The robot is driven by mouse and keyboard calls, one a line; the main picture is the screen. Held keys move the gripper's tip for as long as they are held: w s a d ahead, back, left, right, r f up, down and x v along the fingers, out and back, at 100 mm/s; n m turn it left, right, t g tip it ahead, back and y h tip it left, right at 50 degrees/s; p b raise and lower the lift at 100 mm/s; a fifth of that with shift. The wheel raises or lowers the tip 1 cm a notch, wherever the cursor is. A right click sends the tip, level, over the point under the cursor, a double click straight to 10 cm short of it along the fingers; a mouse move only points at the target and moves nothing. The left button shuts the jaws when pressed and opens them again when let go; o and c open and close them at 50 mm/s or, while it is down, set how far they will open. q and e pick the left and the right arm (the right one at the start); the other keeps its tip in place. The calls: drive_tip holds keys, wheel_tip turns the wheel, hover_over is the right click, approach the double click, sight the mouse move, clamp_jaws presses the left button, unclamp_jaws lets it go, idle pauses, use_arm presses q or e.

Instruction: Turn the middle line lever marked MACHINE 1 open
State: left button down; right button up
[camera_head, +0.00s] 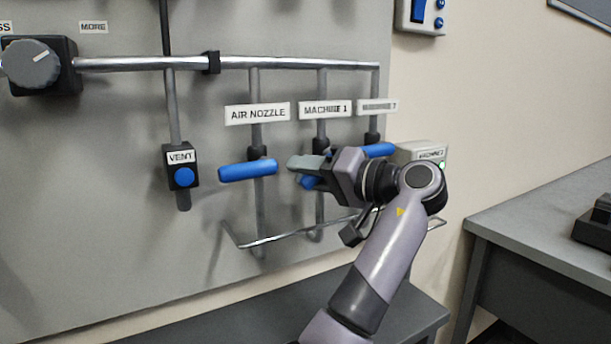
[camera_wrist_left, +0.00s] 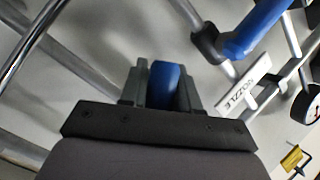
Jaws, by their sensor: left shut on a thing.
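The middle lever is blue (camera_head: 309,183) and sits under the white MACHINE 1 label (camera_head: 325,110) on a vertical pipe. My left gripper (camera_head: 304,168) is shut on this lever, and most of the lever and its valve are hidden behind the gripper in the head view. In the left wrist view, the blue handle (camera_wrist_left: 163,84) sits between the two fingers. The lever's exact angle to its pipe is hard to tell. My right gripper is in neither view.
The AIR NOZZLE lever (camera_head: 248,171) lies crosswise, close to the left of my gripper. Another blue lever (camera_head: 379,150) is close on the right, partly behind my wrist. A VENT valve (camera_head: 181,167) is further left. A thin metal rail (camera_head: 285,236) runs below.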

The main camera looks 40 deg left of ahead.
use_arm(q)
drive_tip(key=shift+f, duration=0.1)
idle(0.4)
drive_tip(key=c, duration=0.9)
unclamp_jaws()
drive_tip(key=shift+d, duration=0.1)
drive_tip(key=d, duration=0.7)
drive_tip(key=shift+w+r+b, duration=0.2)
drive_tip(key=shift+r+b, duration=0.1)
